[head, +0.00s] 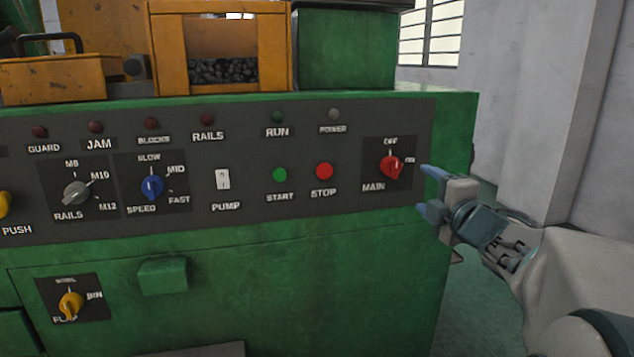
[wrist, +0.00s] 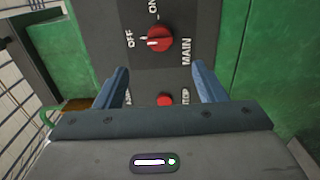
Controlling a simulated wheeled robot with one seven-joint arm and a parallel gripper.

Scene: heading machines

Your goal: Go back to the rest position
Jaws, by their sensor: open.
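My gripper (head: 424,190) is at the right of the head view, just off the right end of the machine's control panel (head: 300,222). Its two blue fingers are apart, with nothing between them. The red MAIN knob (head: 390,168) is left of the fingertips and apart from them in the head view. In the wrist view the MAIN knob (wrist: 160,39) lies ahead of the open fingers (wrist: 160,78), and its white mark appears on the side towards OFF. The red STOP button (wrist: 166,100) shows between the fingers.
The panel also bears the green START button (head: 279,175), the PUMP switch (head: 223,179), the blue SPEED knob (head: 152,187) and the grey RAILS knob (head: 76,193). The yellow FLAP knob (head: 70,305) is lower left. A grey wall (head: 535,100) stands behind my arm at the right.

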